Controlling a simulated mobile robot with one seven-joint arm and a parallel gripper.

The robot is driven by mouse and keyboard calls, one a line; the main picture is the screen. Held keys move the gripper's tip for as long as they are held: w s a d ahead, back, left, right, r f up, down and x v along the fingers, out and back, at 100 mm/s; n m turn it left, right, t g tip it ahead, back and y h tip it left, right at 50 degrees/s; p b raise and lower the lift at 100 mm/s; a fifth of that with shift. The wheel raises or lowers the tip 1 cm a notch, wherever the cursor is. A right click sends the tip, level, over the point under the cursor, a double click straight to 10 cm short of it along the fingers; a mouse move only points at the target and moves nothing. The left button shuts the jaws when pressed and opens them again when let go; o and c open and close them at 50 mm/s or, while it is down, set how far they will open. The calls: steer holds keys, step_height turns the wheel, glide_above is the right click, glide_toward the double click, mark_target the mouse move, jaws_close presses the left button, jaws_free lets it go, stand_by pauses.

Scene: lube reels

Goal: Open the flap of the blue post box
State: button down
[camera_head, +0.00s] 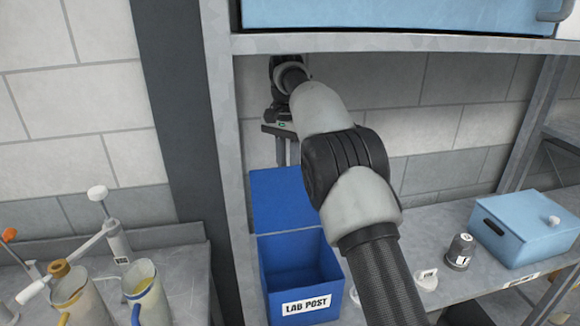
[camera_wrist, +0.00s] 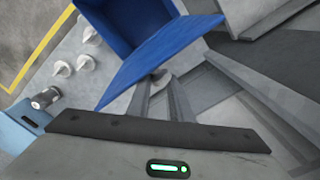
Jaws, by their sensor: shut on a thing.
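The blue post box (camera_head: 326,290), labelled LAB POST, stands on the shelf in the head view. Its flap (camera_head: 286,202) is swung up and back, about upright behind the opening, so the inside shows. My gripper (camera_head: 283,158) is behind the flap's top edge, with its fingers pointing down and their tips hidden by the flap. In the wrist view the flap (camera_wrist: 165,58) lies just past my gripper (camera_wrist: 160,84), which is shut on a small grey knob (camera_wrist: 160,76) on the flap's outer face. The box's inside (camera_wrist: 125,22) shows at the top of that view.
A light blue case (camera_head: 525,228) and a dark grey bottle (camera_head: 459,252) stand right of the box. A shelf board (camera_head: 400,43) runs overhead and a grey post (camera_head: 228,180) rises at the left. Jugs (camera_head: 78,296) stand on the left bench.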

steer(key=shift+w+a+f, duration=0.1)
steer(key=shift+a+f, duration=0.45)
steer(key=shift+a, duration=0.05)
steer(key=c, duration=1.5)
jaws_free()
steer(key=shift+a+f, duration=0.1)
steer(key=shift+a, duration=0.15)
steer(key=shift+w+d, duration=0.15)
steer(key=shift+d, duration=0.1)
